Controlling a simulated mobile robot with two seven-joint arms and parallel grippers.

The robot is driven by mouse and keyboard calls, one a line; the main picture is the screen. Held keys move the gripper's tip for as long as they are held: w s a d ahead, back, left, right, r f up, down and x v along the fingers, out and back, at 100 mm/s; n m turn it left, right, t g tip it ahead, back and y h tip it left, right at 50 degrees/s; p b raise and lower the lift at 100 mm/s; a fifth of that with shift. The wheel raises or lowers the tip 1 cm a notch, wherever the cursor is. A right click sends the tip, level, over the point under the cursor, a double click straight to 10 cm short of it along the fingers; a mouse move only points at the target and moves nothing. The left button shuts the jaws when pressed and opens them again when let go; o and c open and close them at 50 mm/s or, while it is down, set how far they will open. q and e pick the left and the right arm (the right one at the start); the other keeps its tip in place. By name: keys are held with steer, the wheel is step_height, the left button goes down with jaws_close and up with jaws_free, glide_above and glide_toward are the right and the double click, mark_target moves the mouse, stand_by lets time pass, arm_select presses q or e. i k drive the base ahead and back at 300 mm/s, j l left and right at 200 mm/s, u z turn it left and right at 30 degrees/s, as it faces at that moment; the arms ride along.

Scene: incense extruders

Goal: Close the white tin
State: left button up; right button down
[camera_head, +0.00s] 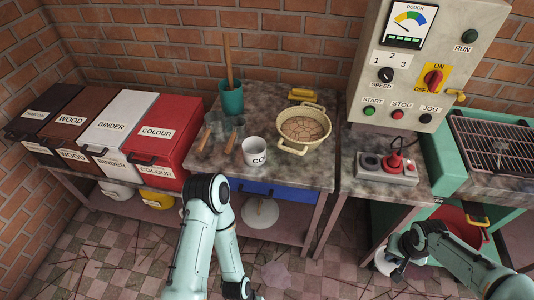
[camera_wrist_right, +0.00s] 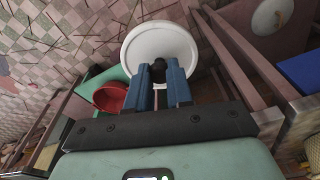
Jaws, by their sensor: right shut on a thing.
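In the head view a white tin labelled BINDER (camera_head: 122,110) stands between the WOOD tin and the red COLOUR tin; its slanted top looks down. My right gripper (camera_head: 392,260) is low at the lower right, far from that tin. In the right wrist view its blue fingers (camera_wrist_right: 160,72) are shut on the dark knob of a white round lid-like disc (camera_wrist_right: 158,38). A white edge of the disc (camera_head: 383,264) shows in the head view. I cannot tell which container the disc belongs to. My left arm bends down out of the picture; its gripper is hidden.
A red tub (camera_head: 466,232) is below the right bench. A white round thing (camera_head: 262,213) sits on the lower shelf.

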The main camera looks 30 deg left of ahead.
mark_target(254, 148)
steer(key=j, duration=0.75)
steer(key=k+j, duration=0.15)
steer(key=j, duration=0.6)
